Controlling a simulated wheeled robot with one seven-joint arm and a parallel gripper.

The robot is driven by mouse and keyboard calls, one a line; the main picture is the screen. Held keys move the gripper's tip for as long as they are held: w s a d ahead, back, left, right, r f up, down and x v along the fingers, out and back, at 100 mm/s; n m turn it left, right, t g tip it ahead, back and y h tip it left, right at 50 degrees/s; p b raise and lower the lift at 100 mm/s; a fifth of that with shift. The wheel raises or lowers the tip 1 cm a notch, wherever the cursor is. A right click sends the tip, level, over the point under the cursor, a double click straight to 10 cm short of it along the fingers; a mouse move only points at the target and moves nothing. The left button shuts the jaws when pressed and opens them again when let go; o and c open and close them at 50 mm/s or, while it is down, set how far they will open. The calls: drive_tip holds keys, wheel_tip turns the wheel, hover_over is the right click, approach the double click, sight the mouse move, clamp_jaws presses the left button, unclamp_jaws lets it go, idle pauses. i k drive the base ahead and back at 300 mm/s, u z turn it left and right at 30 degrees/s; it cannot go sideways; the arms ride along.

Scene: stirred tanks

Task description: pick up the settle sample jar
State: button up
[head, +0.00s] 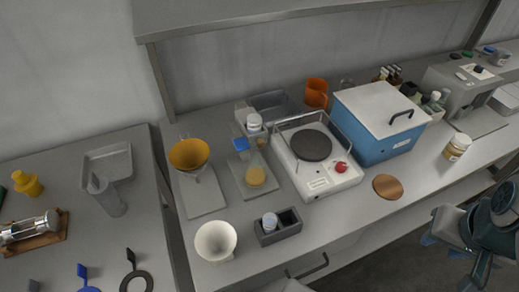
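No readable label marks the settle sample jar, so I cannot tell for certain which jar it is. A small jar with a white lid and a yellowish label (457,148) stands upright on the bench at the right, near the front edge. Another small white-lidded jar (270,222) stands in a dark grey two-part holder (292,231) at the front. A third white-lidded jar (254,123) stands farther back. My gripper (462,262) is at the lower right, in front of the bench and apart from all the jars. Its fingertips are unclear and partly cut off.
A hotplate (286,158), a blue box with a white lid (372,138) and an orange jug (316,92) fill the middle. A brown disc (387,187) lies near the front edge. Bare bench surrounds the right jar. A shelf (250,14) overhangs the back.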

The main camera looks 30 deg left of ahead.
sight(452, 151)
drive_tip(key=z, duration=0.4)
drive_tip(key=k, duration=0.45)
drive_tip(key=z, duration=1.15)
drive_tip(key=i, duration=1.4)
drive_tip(key=u, duration=0.25)
